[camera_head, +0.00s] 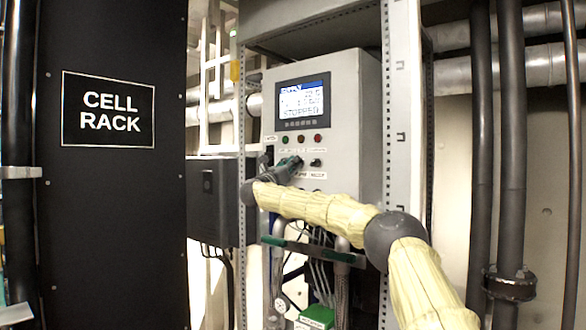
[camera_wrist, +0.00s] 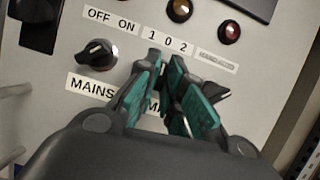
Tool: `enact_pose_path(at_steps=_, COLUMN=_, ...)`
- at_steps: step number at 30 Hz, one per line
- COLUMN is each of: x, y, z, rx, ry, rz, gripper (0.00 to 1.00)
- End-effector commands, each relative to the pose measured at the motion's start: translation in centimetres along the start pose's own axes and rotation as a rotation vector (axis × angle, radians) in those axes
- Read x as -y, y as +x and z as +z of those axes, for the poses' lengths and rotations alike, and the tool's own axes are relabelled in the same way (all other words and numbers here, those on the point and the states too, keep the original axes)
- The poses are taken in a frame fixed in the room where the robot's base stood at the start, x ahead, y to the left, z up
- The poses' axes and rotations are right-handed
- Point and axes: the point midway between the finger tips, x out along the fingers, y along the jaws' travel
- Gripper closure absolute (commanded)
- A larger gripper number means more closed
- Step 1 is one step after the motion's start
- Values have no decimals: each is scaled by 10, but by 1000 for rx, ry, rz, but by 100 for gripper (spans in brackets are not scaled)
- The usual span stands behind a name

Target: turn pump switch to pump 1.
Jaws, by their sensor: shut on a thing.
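The grey control panel (camera_head: 345,140) has a row of rotary switches below its screen. My gripper (camera_head: 297,162) is at the middle switch. In the wrist view its green fingers (camera_wrist: 167,75) are closed together just below the "1 0 2" label (camera_wrist: 172,43). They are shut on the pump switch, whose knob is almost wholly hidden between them. Its pointer direction cannot be told.
The mains switch (camera_wrist: 97,54) sits close to the left of my fingers. Another black switch (camera_wrist: 217,96) is close on the right, partly covered. Indicator lamps (camera_wrist: 179,10) are above. A rack post (camera_head: 394,150) stands right of the panel, and the black cell rack (camera_head: 110,220) is left.

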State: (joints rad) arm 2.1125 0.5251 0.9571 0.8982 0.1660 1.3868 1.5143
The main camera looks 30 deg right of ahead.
Motion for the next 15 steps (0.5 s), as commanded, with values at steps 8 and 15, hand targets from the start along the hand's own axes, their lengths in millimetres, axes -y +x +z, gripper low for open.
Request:
enact_pose_path(at_steps=8, x=4, y=2, z=1, rx=4, ry=-174, rz=71, gripper=100)
enact_pose_path(at_steps=15, x=6, y=3, z=4, rx=5, ry=-365, rz=150, gripper=100)
